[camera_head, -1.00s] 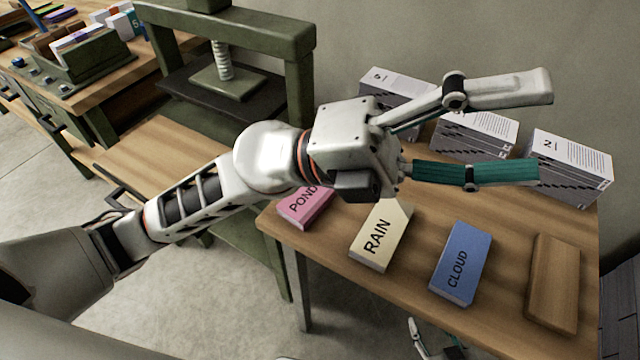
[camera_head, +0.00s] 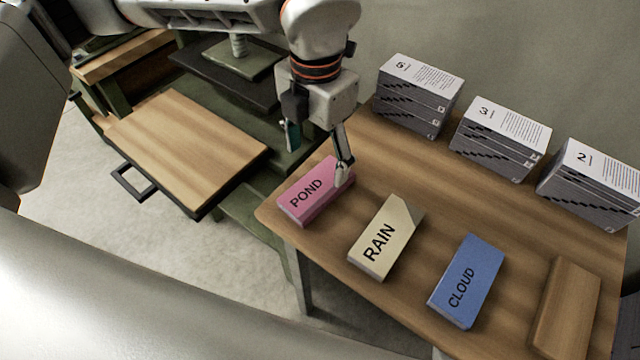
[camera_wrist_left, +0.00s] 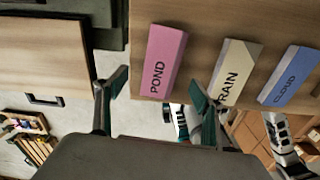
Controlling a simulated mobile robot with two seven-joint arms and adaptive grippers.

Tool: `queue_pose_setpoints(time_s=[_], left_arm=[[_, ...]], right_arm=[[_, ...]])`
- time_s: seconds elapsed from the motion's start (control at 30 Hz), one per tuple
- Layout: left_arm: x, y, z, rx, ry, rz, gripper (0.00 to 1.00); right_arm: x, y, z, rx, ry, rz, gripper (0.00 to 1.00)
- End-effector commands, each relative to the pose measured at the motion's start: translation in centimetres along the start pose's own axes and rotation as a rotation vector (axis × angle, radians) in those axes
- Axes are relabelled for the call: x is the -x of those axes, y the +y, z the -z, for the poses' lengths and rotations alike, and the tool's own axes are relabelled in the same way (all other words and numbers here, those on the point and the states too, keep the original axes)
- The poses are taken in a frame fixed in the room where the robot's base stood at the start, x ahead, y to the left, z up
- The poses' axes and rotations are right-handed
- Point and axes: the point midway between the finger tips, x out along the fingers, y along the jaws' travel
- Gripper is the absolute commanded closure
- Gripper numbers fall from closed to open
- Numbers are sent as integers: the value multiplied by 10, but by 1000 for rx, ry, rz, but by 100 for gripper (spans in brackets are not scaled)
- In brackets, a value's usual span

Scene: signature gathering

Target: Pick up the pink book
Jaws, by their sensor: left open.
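The pink book (camera_head: 310,196), lettered POND, lies flat at the left front corner of the wooden table. It also shows in the left wrist view (camera_wrist_left: 161,62). My left gripper (camera_head: 318,160) is open and empty, pointing down above the far side of the pink book. In the left wrist view its two fingers (camera_wrist_left: 157,92) are spread wide, with the pink book ahead between them. One finger covers the book's right far edge in the head view. My right gripper is not in the head view; pale robot parts show low in the wrist view.
A cream RAIN book (camera_head: 385,238), a blue CLOUD book (camera_head: 467,281) and a wooden block (camera_head: 566,306) lie to the right. Numbered page stacks (camera_head: 418,95) line the table's back. A green press (camera_head: 235,65) stands at the left, beside a wooden board (camera_head: 185,145).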

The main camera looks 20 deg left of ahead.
Motion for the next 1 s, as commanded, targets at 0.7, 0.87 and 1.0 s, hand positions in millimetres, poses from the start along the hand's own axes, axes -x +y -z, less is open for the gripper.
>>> queue_pose_setpoints(time_s=[0.7, 0.87, 1.0], left_arm=[[-69, -3, 2, -5, 0, 5, 32], [-69, -3, 2, -5, 0, 5, 40], [-69, -3, 2, -5, 0, 5, 76]], right_arm=[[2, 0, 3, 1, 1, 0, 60], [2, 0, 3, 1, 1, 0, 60], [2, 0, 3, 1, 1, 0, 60]])
